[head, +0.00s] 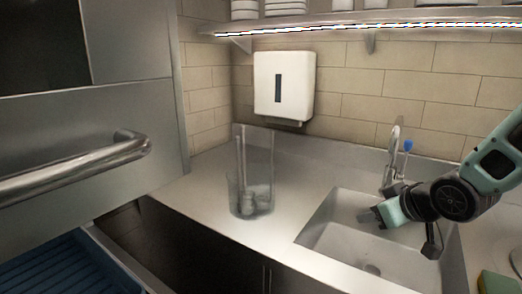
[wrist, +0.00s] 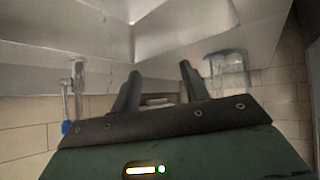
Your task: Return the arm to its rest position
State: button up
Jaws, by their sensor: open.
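My gripper (head: 374,214) is over the sink (head: 340,245) at the right of the head view, at the end of my green and black arm. In the wrist view my gripper (wrist: 158,80) shows two dark fingers spread apart with nothing held between them. A clear container (head: 240,202) with utensils in it stands on the steel counter (head: 200,220), left of the sink and apart from my gripper. The container also shows in the wrist view (wrist: 226,72).
The faucet (head: 391,165) stands close behind my gripper, with a blue-tipped thing (head: 408,146) beside it. A green and yellow sponge (head: 498,283) lies at the lower right. A white dispenser (head: 284,87) hangs on the tiled wall. A steel door with a handle (head: 75,168) fills the left.

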jog(key=s+a+n+g+h+p, duration=0.1)
jog(key=s+a+g, duration=0.3)
jog(key=s, duration=0.9)
jog(key=s+a+r+n+g+h, duration=0.1)
jog(key=s+a+g, duration=0.4)
jog(key=s, duration=0.9)
jog(key=a, duration=0.3)
jog(key=shift+s+p, duration=0.2)
jog(key=shift+p, duration=0.15)
